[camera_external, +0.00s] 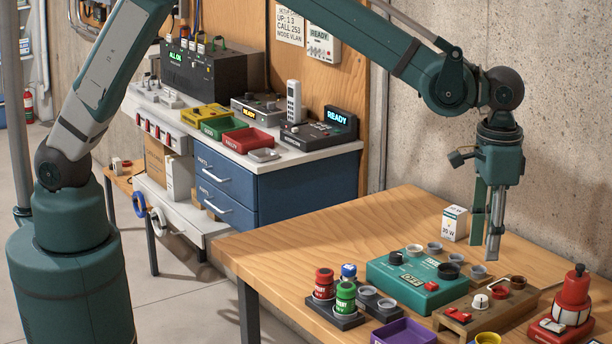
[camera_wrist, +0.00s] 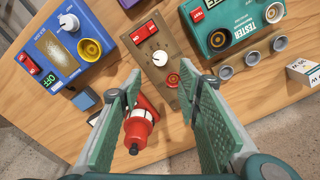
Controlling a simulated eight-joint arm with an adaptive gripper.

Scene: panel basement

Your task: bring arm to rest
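My gripper (camera_external: 486,226) hangs from the arm, pointing down above the back right part of the wooden table (camera_external: 330,235). In the wrist view its two green-padded fingers (camera_wrist: 160,120) stand apart with nothing held between them. A red device with a rounded top (camera_external: 570,300) stands at the table's right edge. It also shows in the wrist view (camera_wrist: 138,128), partly behind the left finger. The teal tester box (camera_external: 415,280) lies below and left of the gripper in the external view. A brown panel with a knob (camera_wrist: 155,58) lies ahead of the fingers in the wrist view.
A small white box marked 30 W (camera_external: 454,223) stands close to the gripper. Red and green canisters (camera_external: 345,298) and a purple tray (camera_external: 404,332) sit at the front. A blue device (camera_wrist: 62,45) shows in the wrist view. The table's back left is clear.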

